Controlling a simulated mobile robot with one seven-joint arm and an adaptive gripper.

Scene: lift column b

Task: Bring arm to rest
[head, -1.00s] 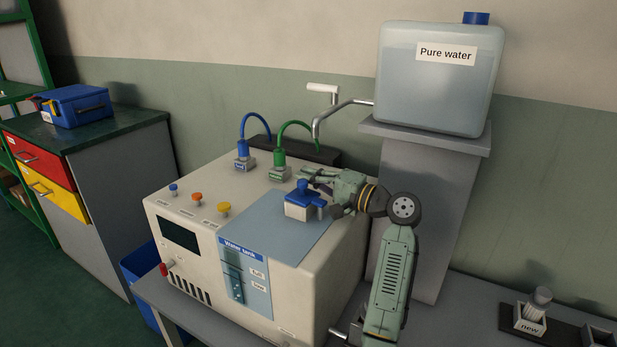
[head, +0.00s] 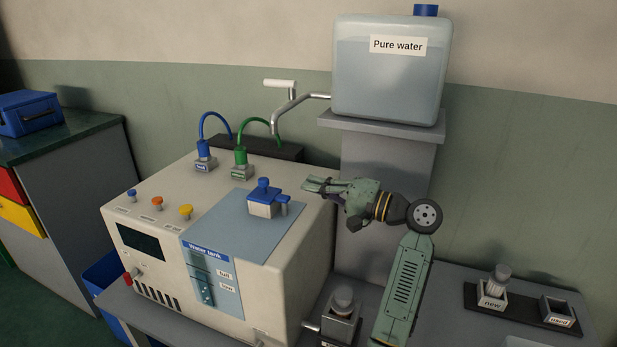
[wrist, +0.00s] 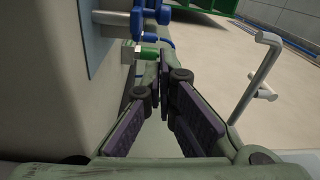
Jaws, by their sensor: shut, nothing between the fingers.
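My gripper (head: 306,185) is shut and empty. In the head view it hangs in the air at the right edge of the beige machine (head: 140,187), pointing left, with my green arm below it. The blue-topped cap (head: 264,194) sits on the machine's blue-grey panel, left of my gripper and apart from it. In the wrist view the fingers (wrist: 162,60) come together at the tips, and the machine's side fills the left. The blue cap also shows at the top of the wrist view (wrist: 150,16).
A tap (head: 283,107) hangs left of the pure water tank (head: 388,75), which stands on a grey pedestal (head: 385,165) behind my arm. A blue hose plug (head: 205,150) and a green one (head: 241,158) stand on the machine. Holders marked new (head: 492,302) and used (head: 560,319) lie at right.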

